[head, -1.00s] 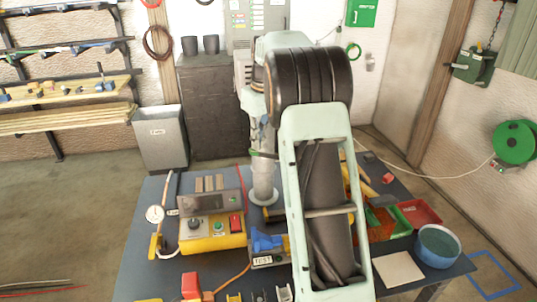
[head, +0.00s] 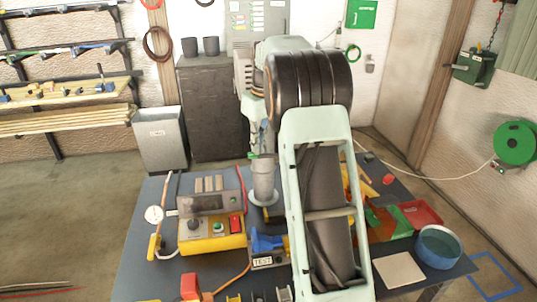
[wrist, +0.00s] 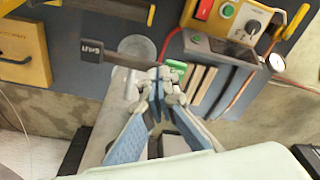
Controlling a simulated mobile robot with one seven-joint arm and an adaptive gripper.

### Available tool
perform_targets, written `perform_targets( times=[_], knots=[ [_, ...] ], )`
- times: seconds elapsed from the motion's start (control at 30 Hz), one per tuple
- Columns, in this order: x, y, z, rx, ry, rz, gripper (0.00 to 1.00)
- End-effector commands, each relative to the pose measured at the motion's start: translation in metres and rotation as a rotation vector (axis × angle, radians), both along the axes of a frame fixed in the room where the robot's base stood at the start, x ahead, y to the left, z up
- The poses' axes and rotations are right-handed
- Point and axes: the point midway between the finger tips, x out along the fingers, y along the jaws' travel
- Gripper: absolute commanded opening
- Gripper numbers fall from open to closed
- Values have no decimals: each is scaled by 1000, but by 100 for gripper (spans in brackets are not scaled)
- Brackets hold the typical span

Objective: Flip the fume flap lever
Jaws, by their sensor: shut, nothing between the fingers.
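In the wrist view, a black block with a small white label (wrist: 92,51), its writing upside down and hard to read, sits at the end of a dark bar. The bar runs right towards the tips of my gripper (wrist: 160,76). I take it for the fume flap lever; whether the tips touch it I cannot tell. My gripper's blue-grey fingers are closed together with nothing between them. A grey duct (wrist: 108,118) shows behind the fingers. In the head view, the upright grey duct (head: 265,184) stands on the table, below my gripper, which is small and partly hidden by my arm.
A yellow control box (head: 212,236) with knob and buttons stands left of the duct, a dial gauge (head: 154,214) beside it. A blue clamp (head: 266,241) is in front. A blue round tub (head: 438,246) and a red tray (head: 421,213) lie right. My arm covers the table's middle.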

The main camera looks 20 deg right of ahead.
Motion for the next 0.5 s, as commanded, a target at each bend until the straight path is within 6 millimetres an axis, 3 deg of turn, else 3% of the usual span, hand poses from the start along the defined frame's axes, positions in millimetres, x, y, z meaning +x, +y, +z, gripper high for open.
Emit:
perform_targets(
  times=[0.5],
  knots=[
    [0, 0, -7, 0, 0, 0, 0]
  ],
)
